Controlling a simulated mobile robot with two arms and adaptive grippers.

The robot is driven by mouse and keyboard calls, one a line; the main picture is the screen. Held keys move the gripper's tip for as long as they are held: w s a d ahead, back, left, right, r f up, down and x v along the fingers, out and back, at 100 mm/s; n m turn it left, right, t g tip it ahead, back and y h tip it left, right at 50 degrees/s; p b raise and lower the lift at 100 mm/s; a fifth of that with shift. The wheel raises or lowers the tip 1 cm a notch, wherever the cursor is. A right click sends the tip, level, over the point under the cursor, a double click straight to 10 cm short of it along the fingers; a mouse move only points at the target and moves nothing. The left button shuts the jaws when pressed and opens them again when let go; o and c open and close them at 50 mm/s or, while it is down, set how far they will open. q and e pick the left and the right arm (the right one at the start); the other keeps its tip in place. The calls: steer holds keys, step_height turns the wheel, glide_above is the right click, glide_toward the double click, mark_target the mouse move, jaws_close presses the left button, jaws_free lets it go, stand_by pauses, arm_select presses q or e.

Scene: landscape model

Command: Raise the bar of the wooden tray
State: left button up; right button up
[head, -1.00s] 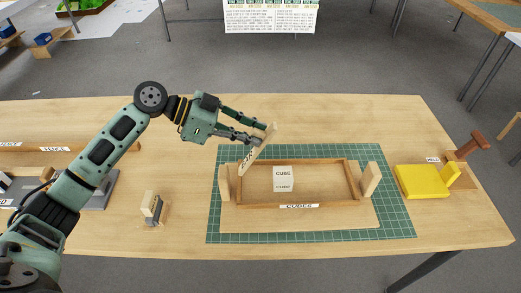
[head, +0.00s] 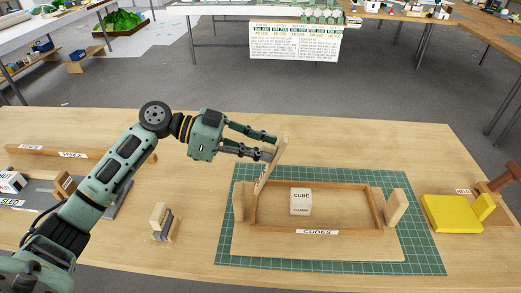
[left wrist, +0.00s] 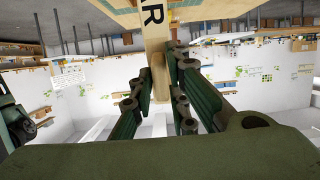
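The wooden tray (head: 350,229) lies on a green mat, labelled CUBES on its front edge, with a white cube (head: 300,201) inside. Its light wooden bar (head: 274,166) stands up steeply from the left end, leaning to the right, its lower end by the left post (head: 239,201). My left gripper (head: 275,148) is at the upper part of the bar, one finger on each side. In the left wrist view the bar (left wrist: 158,65) lies between the fingertips (left wrist: 160,72) and fills the gap; a letter R shows on it. My right gripper is not in view.
The right post (head: 396,207) stands at the tray's right end. A yellow block (head: 450,213) lies farther right. A small wood and grey piece (head: 162,223) stands left of the green mat (head: 415,255). A fence bar (head: 75,153) lies at the far left.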

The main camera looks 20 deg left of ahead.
arm_select(q)
steer(key=o, duration=0.3)
steer(key=v, duration=1.2)
steer(key=shift+s, duration=0.1)
stand_by(0.3)
